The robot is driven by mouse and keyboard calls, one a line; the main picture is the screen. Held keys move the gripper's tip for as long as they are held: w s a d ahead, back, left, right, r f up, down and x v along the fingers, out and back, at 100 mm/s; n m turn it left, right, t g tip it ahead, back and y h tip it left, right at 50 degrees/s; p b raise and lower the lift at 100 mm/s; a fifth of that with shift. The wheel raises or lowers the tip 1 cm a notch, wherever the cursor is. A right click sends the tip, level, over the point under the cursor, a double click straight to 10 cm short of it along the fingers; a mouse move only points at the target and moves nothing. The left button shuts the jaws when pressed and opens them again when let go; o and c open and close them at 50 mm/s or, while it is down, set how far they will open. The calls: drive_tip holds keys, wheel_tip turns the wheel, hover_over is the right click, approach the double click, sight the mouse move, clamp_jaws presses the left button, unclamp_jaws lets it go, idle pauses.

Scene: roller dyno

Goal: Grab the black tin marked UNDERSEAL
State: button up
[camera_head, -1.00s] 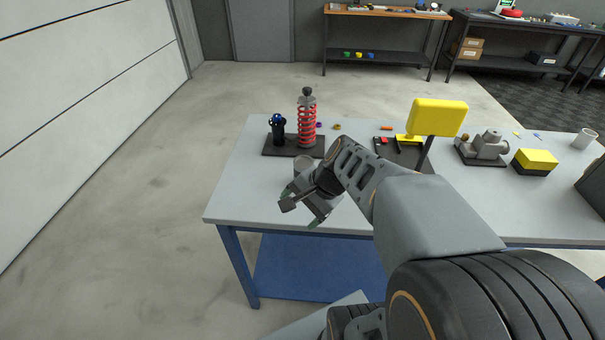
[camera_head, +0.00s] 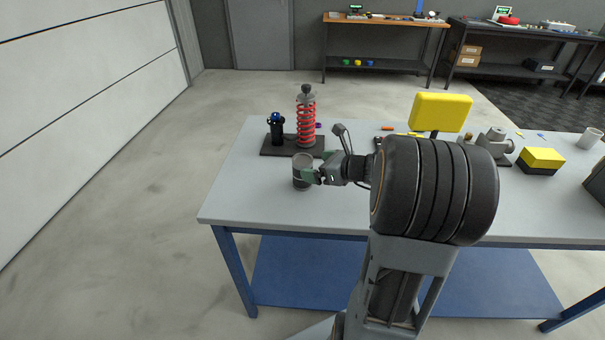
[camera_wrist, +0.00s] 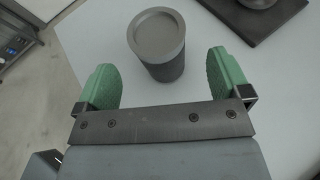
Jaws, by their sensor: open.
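A dark tin (camera_head: 302,172) with a grey lid stands upright near the left end of the grey-topped table. No marking on it can be read. My gripper (camera_head: 312,174) is at the tin's right side in the head view, and it covers part of the tin there. In the wrist view the tin (camera_wrist: 158,45) stands just ahead of and between my open green fingertips (camera_wrist: 166,75), with a gap on both sides. Nothing is held.
A black base plate (camera_head: 268,151) with a red-coiled shock absorber (camera_head: 306,117) and a small dark bottle-like part (camera_head: 277,130) is just behind the tin. A yellow sign-like panel (camera_head: 441,112) and a yellow box (camera_head: 541,158) are to the right. Table to the tin's left is clear.

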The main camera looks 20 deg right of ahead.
sight(302, 165)
drive_tip(key=shift+x, duration=3.05)
drive_tip(key=shift+f, duration=0.1)
drive_tip(key=shift+s, duration=0.1)
drive_tip(key=c, duration=1.1)
drive_tip(key=shift+c, duration=0.2)
